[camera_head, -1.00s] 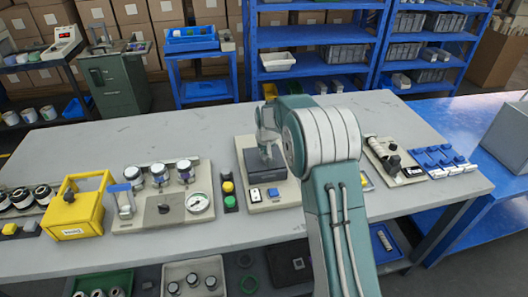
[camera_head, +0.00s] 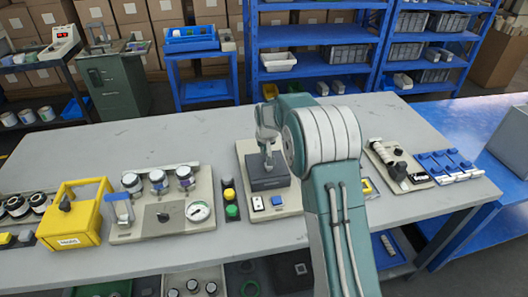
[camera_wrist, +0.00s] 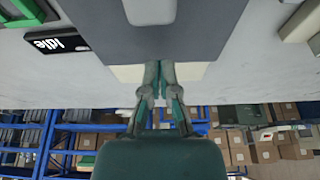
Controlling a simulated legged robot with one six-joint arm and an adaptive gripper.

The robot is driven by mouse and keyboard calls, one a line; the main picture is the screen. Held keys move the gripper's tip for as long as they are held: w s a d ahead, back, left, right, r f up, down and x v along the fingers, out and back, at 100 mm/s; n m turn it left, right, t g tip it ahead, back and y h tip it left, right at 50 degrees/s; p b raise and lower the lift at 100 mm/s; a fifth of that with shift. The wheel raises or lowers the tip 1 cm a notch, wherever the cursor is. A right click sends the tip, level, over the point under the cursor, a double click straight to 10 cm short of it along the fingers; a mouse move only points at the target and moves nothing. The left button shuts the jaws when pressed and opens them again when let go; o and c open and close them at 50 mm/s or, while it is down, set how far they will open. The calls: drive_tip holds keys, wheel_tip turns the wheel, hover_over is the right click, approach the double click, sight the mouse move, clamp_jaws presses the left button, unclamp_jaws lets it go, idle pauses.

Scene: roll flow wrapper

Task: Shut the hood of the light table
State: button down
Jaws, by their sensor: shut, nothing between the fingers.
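The unit that looks like the light table stands at the middle of the bench, with a beige base (camera_head: 289,201) and a dark grey block, seemingly its hood (camera_head: 268,184). The block sits low over the base; I cannot tell whether it is fully shut. My gripper (camera_head: 268,168) is shut and empty, pointing down at the block's top from above. In the wrist view my gripper (camera_wrist: 160,66) has its fingertips together at the edge of the dark grey panel (camera_wrist: 205,35). Contact cannot be told. My arm hides the area right of the unit.
A white button (camera_head: 257,204) and a blue button (camera_head: 277,201) are on the base front. Left are a green-and-yellow button box (camera_head: 231,203), a gauge panel (camera_head: 163,218) and a yellow box (camera_head: 72,215). The bench behind is clear.

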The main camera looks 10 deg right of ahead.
drive_tip(key=s+r, duration=1.3)
drive_tip(key=r, duration=0.5)
drive_tip(key=s+r+t, duration=0.1)
drive_tip(key=s, duration=2.8)
drive_tip(key=shift+s+r+t, duration=0.15)
drive_tip(key=shift+s+t, duration=0.1)
drive_tip(key=shift+t, duration=0.15)
